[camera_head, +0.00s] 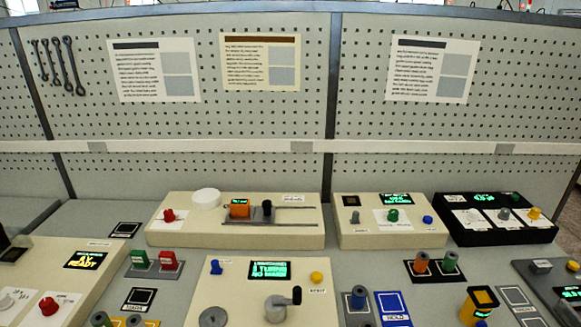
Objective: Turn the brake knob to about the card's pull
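No label I can read marks the brake knob. Several knobs show. A cream box (355,240) at centre right has a lit display (396,199), a grey knob (355,217), a green knob (392,215) and a blue button (427,219). The black box (488,237) to its right has a lit green display (484,198), a grey knob (503,214) and a yellow knob (534,213). Printed cards hang on the pegboard: a white one (434,92) at right, a cream one (282,84), and another white one (136,95); their text is too small to read. Neither gripper is in view.
A long cream box (270,241) with a slider stands at the back. In front is a crank panel (228,284) with a lit display. Spools (421,262) stand on pads. A yellow-black block (480,301) is at front right. Bare bench shows between the boxes.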

